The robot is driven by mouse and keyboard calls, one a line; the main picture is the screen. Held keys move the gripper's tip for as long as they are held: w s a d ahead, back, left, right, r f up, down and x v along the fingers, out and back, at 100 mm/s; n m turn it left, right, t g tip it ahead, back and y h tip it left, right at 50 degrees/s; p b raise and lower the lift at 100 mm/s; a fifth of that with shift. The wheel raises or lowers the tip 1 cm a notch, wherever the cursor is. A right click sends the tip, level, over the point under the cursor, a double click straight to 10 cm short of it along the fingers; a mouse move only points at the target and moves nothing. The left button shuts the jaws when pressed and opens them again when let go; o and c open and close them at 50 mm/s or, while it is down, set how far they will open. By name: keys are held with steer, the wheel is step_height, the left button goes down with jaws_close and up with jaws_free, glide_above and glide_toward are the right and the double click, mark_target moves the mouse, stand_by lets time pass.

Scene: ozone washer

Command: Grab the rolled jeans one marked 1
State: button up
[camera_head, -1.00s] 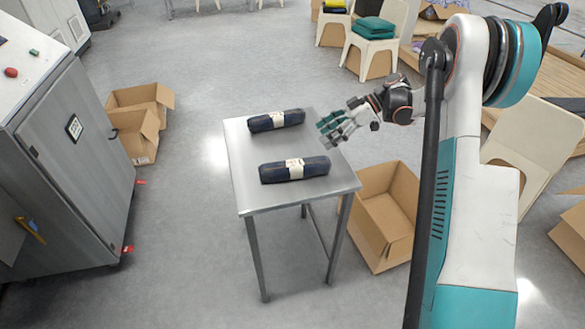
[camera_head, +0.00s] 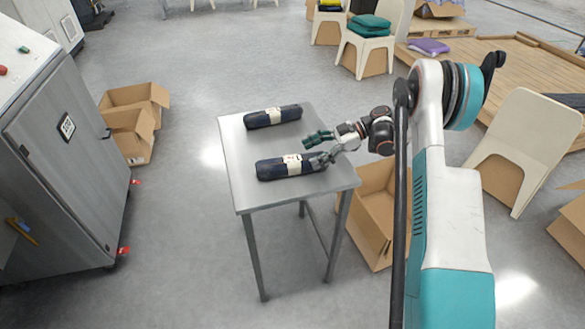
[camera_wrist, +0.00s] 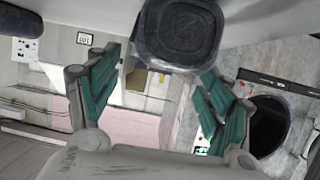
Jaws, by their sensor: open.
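Two dark blue rolled jeans with pale paper bands lie on a metal table (camera_head: 229,180). The far roll (camera_head: 260,120) is near the table's back edge; the near roll (camera_head: 272,169) lies across the middle. I cannot read a number on either band. My gripper (camera_head: 318,149) is open at the right end of the near roll, with one finger behind that end and the other beside it. In the wrist view, a dark roll end (camera_wrist: 180,35) is ahead of and between the open fingers (camera_wrist: 160,80). Part of another dark roll (camera_wrist: 20,20) shows at upper left.
An open cardboard box (camera_head: 376,215) stands on the floor right of the table. More boxes (camera_head: 135,128) stand at left beside a grey machine (camera_head: 75,160). A beige chair (camera_head: 525,140) is at right. The table's front part is clear.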

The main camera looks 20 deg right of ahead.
mark_target(303, 157)
steer(key=shift+b+x, duration=1.15)
steer(key=shift+x, duration=1.95)
steer(key=shift+s, duration=0.15)
steer(key=c, duration=1.4)
